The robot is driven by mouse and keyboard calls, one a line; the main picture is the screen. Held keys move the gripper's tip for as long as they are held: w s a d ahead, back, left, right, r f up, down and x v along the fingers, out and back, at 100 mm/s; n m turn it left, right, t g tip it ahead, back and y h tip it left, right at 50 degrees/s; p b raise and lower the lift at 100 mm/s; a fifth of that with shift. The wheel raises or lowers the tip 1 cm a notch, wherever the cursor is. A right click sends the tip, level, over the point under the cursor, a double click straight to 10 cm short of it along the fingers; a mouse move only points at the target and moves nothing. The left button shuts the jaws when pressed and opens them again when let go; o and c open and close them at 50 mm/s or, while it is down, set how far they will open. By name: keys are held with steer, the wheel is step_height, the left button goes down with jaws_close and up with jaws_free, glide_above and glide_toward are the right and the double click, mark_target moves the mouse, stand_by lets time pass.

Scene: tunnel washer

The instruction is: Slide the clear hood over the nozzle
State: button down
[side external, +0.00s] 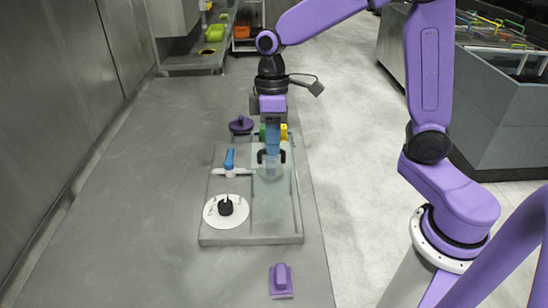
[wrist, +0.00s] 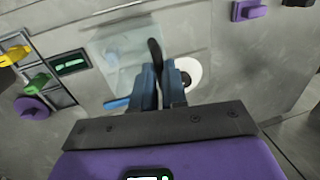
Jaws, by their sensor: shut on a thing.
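My gripper (side external: 271,150) points down over the grey panel and is shut on the black handle of the clear hood. In the wrist view my gripper's blue fingers (wrist: 160,90) close around the black handle (wrist: 155,52). The clear hood (wrist: 122,58) is a see-through sheet or box, hard to outline; in the side view the clear hood (side external: 270,172) shows faintly below the fingers. To its left is a white fitting (side external: 232,172) with a blue lever (side external: 229,158); I cannot tell whether it is the nozzle. Contact between hood and fitting is unclear.
A white dial (side external: 213,215) with a black knob (side external: 226,205) lies at the panel's left front. A purple block (side external: 281,280) is in front, a purple knob (side external: 241,125) behind. Green and yellow blocks (side external: 284,131) stand behind my gripper. The counter's left side is clear.

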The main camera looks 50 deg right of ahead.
steer(key=w+d, duration=0.3)
steer(key=shift+r, duration=0.1)
steer(key=shift+w, duration=0.1)
steer(key=c, duration=1.2)
jaws_free()
steer(key=shift+d, duration=0.1)
steer(key=shift+o, duration=0.2)
step_height(320, 180, up, 17)
steer(key=w+d, duration=0.2)
steer(key=shift+d, duration=0.1)
